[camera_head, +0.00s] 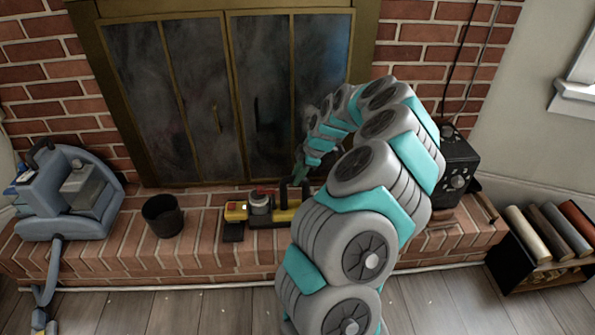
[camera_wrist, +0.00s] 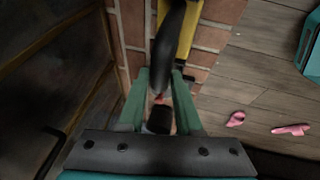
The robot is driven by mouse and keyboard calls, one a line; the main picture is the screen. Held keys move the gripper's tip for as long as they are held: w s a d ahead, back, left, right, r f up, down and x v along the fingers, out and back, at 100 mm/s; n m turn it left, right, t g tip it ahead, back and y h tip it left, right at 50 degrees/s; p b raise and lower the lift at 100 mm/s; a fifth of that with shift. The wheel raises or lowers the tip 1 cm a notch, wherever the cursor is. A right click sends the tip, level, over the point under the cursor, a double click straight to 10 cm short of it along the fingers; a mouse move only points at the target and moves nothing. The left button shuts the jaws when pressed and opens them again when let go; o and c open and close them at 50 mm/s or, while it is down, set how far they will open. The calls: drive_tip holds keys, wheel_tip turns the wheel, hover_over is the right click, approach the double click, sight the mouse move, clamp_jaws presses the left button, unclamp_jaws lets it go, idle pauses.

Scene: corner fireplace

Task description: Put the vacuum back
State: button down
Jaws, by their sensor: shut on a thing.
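A yellow, black and grey device (camera_head: 262,210), which looks like a handheld vacuum, lies lengthwise on the brick hearth in front of the fireplace doors. My gripper (camera_head: 300,172) reaches down to its right end, partly hidden by my arm. In the wrist view, the green fingers of my gripper (camera_wrist: 161,85) are shut on the black handle of the yellow device (camera_wrist: 177,35). I cannot tell whether the device still touches the bricks. A larger blue-grey machine with a hose (camera_head: 70,195), also like a vacuum, stands at the left end of the hearth.
A dark cup (camera_head: 162,216) stands on the hearth between the two machines. A black box with knobs (camera_head: 457,165) stands at the right end. A low rack with rolls (camera_head: 540,245) is on the floor at right. Two pink pieces (camera_wrist: 235,119) lie on the wooden floor.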

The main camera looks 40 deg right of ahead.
drive_tip(key=c, duration=0.6)
unclamp_jaws()
drive_tip(key=shift+r, duration=0.1)
drive_tip(key=b+v, duration=0.1)
drive_tip(key=v, duration=1)
drive_tip(key=s+a+r+m+g, duration=0.1)
drive_tip(key=s+a+r, duration=0.2)
drive_tip(key=a, duration=0.6)
drive_tip(key=s+a+r+m+g, duration=0.1)
drive_tip(key=s+a+r, duration=0.2)
drive_tip(key=a, duration=0.5)
drive_tip(key=s+a+r+m+g, duration=0.1)
drive_tip(key=s+a+r, duration=0.2)
drive_tip(key=a, duration=0.6)
drive_tip(key=s+a+f+m+g, duration=0.1)
drive_tip(key=s+a+m, duration=0.1)
drive_tip(key=s, duration=0.6)
drive_tip(key=s+a+f+m+g+h, duration=0.1)
drive_tip(key=s+m, duration=0.3)
drive_tip(key=s, duration=0.4)
drive_tip(key=s+a+f+m+g+h, duration=0.1)
drive_tip(key=s+a+f+m, duration=0.1)
drive_tip(key=s, duration=0.6)
drive_tip(key=shift+a+f+m, duration=0.4)
drive_tip(key=shift+f+m, duration=0.2)
drive_tip(key=shift+f, duration=0.05)
